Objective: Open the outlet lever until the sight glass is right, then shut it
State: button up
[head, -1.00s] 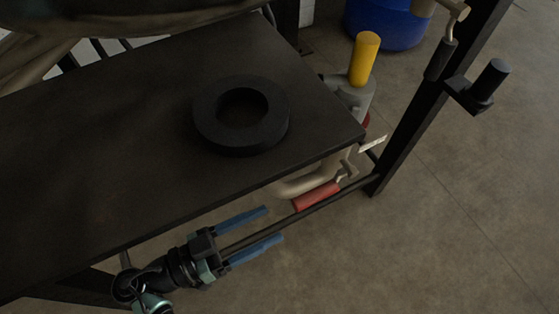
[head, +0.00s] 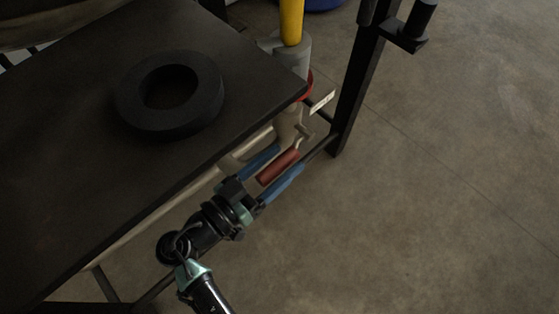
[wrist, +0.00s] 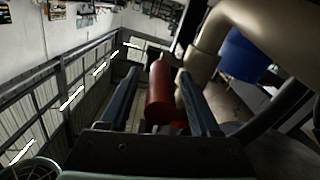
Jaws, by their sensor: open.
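The outlet lever has a red grip (head: 278,167) and sits below the right corner of the dark tabletop, by a beige pipe. My gripper (head: 281,163) is open, with its two blue fingers on either side of the red grip. In the wrist view the red grip (wrist: 160,92) stands between the fingers, with a visible gap to the left finger and a smaller one to the right. Whether either finger touches it I cannot tell. A yellow cylinder (head: 291,22) on a grey fitting stands above the lever. I cannot make out a sight glass level.
A black ring (head: 170,95) lies on the dark tabletop (head: 75,150). A small white tag (head: 322,103) hangs near the lever. A dark post (head: 357,85) stands to the right. Beige pipe (wrist: 208,50) passes close right of the fingers. The floor at right is clear.

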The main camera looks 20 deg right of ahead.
jog(key=shift+d, duration=0.1)
grip_shut()
dwell(0.3)
dwell(1.1)
